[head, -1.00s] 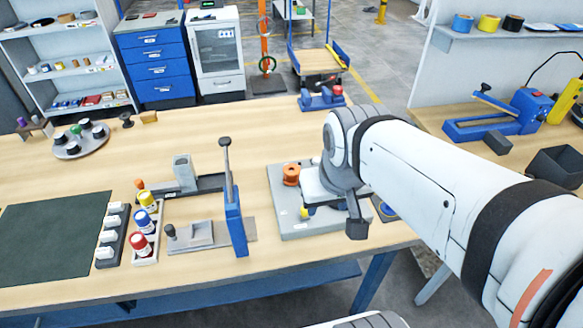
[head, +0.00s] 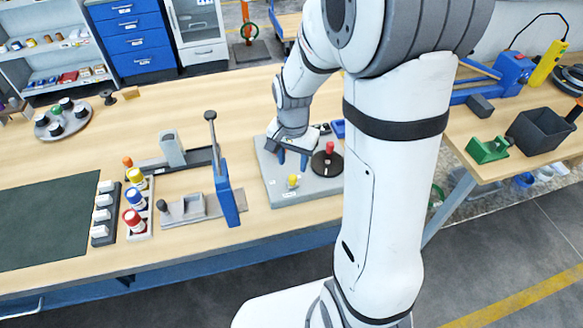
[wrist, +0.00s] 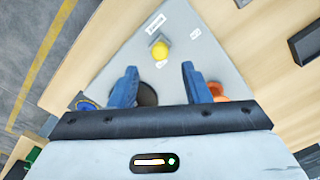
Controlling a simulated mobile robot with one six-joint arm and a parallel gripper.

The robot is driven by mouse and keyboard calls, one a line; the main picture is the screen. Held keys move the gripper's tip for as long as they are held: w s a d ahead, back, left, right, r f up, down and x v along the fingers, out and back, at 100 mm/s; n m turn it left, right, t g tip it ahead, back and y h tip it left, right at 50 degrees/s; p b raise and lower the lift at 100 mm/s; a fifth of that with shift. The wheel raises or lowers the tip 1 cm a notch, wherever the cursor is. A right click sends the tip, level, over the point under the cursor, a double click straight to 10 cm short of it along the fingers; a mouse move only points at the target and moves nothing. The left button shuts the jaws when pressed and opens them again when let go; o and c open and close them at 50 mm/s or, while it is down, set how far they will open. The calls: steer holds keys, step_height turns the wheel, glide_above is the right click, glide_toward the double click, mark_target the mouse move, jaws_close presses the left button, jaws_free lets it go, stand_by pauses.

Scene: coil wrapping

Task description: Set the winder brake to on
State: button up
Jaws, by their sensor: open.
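The winder's grey base plate (head: 309,190) lies near the front edge of the wooden bench. A small yellow knob (head: 292,181) stands on it, with white labels around it too small to read; the knob also shows in the wrist view (wrist: 160,49). I take it for the brake's handle, but its setting is unclear. My gripper (head: 292,160) is over the plate, behind the knob. In the wrist view its blue fingers (wrist: 159,75) are open and empty. The knob lies ahead of the gap between them, apart from both.
A black disc (head: 322,168) with a red knob (head: 329,147) sits on the plate's right side. An orange spool (wrist: 217,91) is beside one finger in the wrist view. The bench front is clear.

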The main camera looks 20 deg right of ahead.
mark_target(293, 177)
steer(key=shift+f+p, duration=0.35)
steer(key=shift+f, duration=2.8)
steer(key=shift+c, duration=0.4)
jaws_close()
